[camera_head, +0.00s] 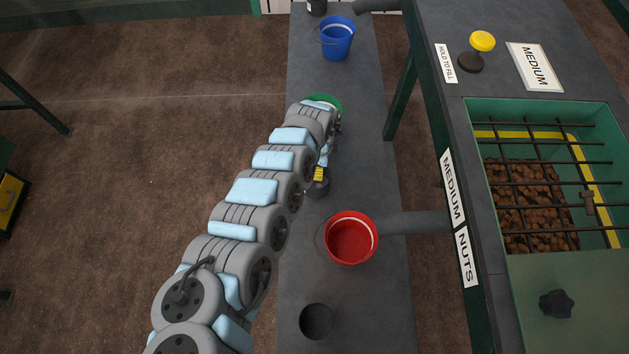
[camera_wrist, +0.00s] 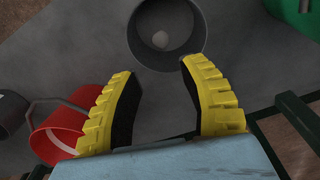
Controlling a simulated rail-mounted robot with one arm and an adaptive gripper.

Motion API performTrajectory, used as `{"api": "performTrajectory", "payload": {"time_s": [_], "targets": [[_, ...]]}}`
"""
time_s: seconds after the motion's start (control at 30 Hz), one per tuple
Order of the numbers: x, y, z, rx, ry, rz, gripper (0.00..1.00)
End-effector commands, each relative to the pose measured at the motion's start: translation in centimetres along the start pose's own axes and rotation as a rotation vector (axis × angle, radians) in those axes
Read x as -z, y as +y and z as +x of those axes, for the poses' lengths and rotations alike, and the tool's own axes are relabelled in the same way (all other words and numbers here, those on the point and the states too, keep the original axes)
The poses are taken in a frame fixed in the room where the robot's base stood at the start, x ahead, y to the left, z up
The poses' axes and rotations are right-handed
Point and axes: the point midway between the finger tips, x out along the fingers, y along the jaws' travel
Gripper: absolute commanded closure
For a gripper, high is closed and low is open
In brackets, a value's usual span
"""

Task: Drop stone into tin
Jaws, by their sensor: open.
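A dark grey round tin (camera_wrist: 192,40) shows at the top of the wrist view, with its mouth facing me. A small pale stone (camera_wrist: 160,40) shows inside its mouth; whether it rests on the bottom I cannot tell. My gripper (camera_wrist: 158,67) is open, its two yellow fingers apart with nothing between them, near the tin's rim. In the head view my gripper (camera_head: 319,174) is over the bench, and a dark rounded piece beneath it appears to be the tin (camera_head: 318,190), mostly hidden by my arm.
A red bucket (camera_head: 350,240) stands under a pipe from the nut hopper (camera_head: 541,180). Another dark cup (camera_head: 316,321) stands in front of it. A green bucket (camera_head: 325,101) is partly hidden behind my arm, and a blue bucket (camera_head: 337,38) stands farther back on the grey bench (camera_head: 355,140).

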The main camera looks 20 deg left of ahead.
Motion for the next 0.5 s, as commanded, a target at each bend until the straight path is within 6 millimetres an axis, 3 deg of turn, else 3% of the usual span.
{"api": "performTrajectory", "payload": {"time_s": [0.5], "targets": [[-0.3, -0.1, -6.5, 0.002, -0.004, -0.002, 0.57]]}}
